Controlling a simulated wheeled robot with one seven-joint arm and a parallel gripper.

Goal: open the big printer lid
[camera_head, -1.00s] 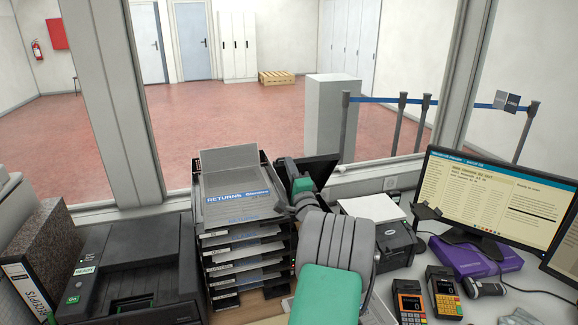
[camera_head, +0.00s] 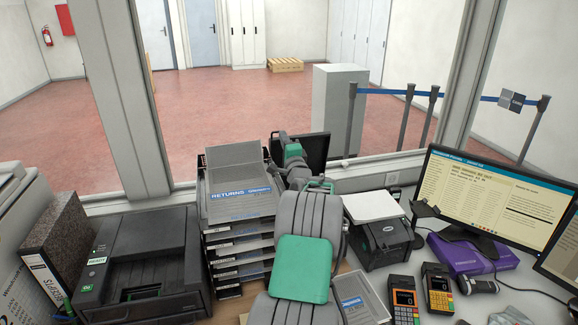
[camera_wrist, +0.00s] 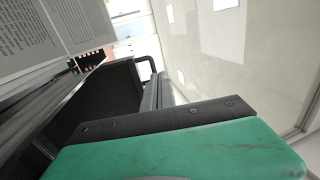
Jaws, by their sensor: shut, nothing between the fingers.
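The big printer (camera_head: 140,262) is the black one at the lower left in the head view, with a READY label on its front left. Its top lid (camera_head: 148,235) looks flat and shut. My gripper (camera_wrist: 162,88) shows in the wrist view as grey fingers close together beyond a dark screwed bar and green housing, with nothing seen between them. In the head view my arm rises at the middle, right of the printer and apart from it. The gripper itself is hidden there behind the arm or trays.
A stack of document trays (camera_head: 240,225) marked RETURNS stands between printer and arm. A speckled binder (camera_head: 52,245) stands left of the printer. A small label printer (camera_head: 383,240), card terminals (camera_head: 405,298) and a monitor (camera_head: 490,205) are on the right. A window frame (camera_head: 108,110) runs behind.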

